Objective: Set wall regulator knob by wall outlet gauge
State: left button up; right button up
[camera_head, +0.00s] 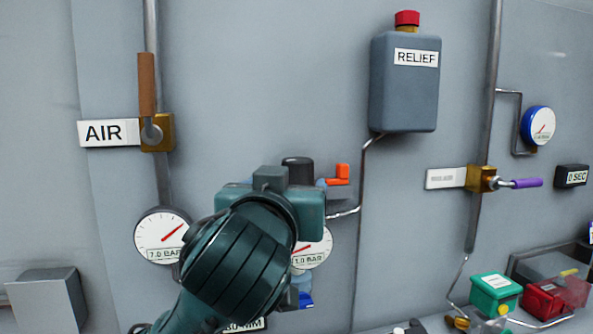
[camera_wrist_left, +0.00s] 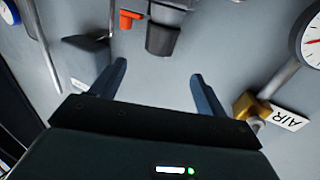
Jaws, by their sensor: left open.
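The black regulator knob (camera_head: 297,168) shows just above my left gripper's housing in the head view. The regulator body is mostly hidden behind my left arm. In the left wrist view the knob (camera_wrist_left: 160,40) lies beyond the gap between the fingers of my left gripper (camera_wrist_left: 158,70). Those fingers are spread and empty, apart from the knob. The outlet gauge (camera_head: 314,248), labelled 1.0 BAR, is partly covered by my arm, its needle pointing low left. The inlet gauge (camera_head: 161,234) reads 7.0 BAR. My right gripper is not in view.
An orange lever (camera_head: 340,175) sits just right of the knob. The AIR valve (camera_head: 156,132) is at the left, with its brown handle up. The grey RELIEF tank (camera_head: 404,85) hangs upper right. A valve with a purple handle (camera_head: 527,183) is further right.

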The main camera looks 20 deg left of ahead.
aim_at(295, 170)
pick_arm(q)
jog(key=p+x, duration=0.2)
jog(key=x, duration=0.8)
jog(key=shift+x, duration=0.8)
jog(key=shift+f, duration=0.1)
jog(key=shift+c, duration=0.2)
jog(key=c, duration=0.9)
